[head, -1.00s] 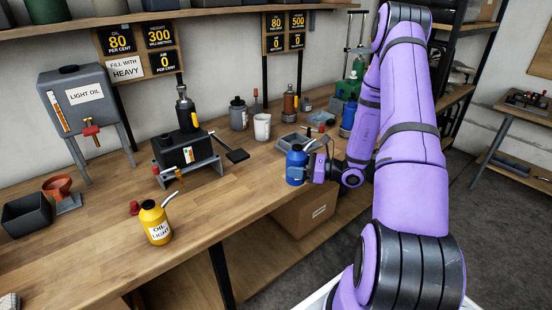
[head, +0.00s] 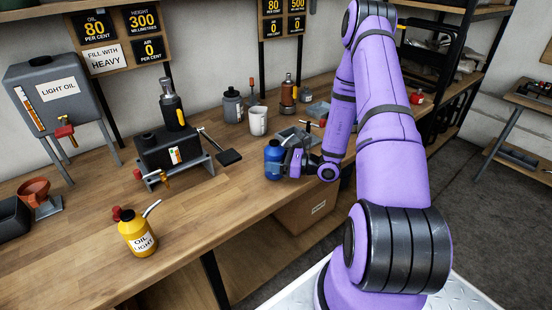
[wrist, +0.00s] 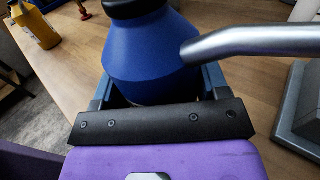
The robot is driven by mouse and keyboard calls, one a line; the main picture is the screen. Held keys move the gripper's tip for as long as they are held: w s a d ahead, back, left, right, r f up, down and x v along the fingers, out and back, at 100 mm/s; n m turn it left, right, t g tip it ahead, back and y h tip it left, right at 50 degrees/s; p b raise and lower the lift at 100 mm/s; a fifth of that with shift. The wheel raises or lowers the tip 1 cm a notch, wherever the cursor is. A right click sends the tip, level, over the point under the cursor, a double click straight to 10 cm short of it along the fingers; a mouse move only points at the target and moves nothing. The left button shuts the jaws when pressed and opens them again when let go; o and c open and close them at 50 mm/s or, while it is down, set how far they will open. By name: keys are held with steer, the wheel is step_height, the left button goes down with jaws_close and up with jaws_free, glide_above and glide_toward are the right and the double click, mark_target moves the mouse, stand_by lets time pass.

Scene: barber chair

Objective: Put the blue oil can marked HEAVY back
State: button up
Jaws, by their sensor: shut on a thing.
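The blue oil can (head: 273,160) is upright at the front edge of the bench in the head view. My gripper (head: 291,163) is shut on its body from the right. In the wrist view the can (wrist: 150,50) stands between my gripper's fingers (wrist: 158,92), with its grey spout reaching right. The can's label and base are hidden, so I cannot tell whether it touches the bench or is held just above it. A yellow oil can (head: 138,236) marked OIL LIGHT stands at the front left, and shows in the wrist view (wrist: 36,24).
A black pump on a grey stand (head: 172,152) is left of my gripper. A white mug (head: 257,121), a grey bottle (head: 232,106) and a grey tray (head: 292,138) are behind it. The LIGHT OIL tank (head: 58,95) stands at the far left. The front middle of the bench is clear.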

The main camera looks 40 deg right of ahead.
steer(key=shift+f, duration=0.25)
steer(key=o, duration=1.4)
steer(key=shift+c, duration=0.2)
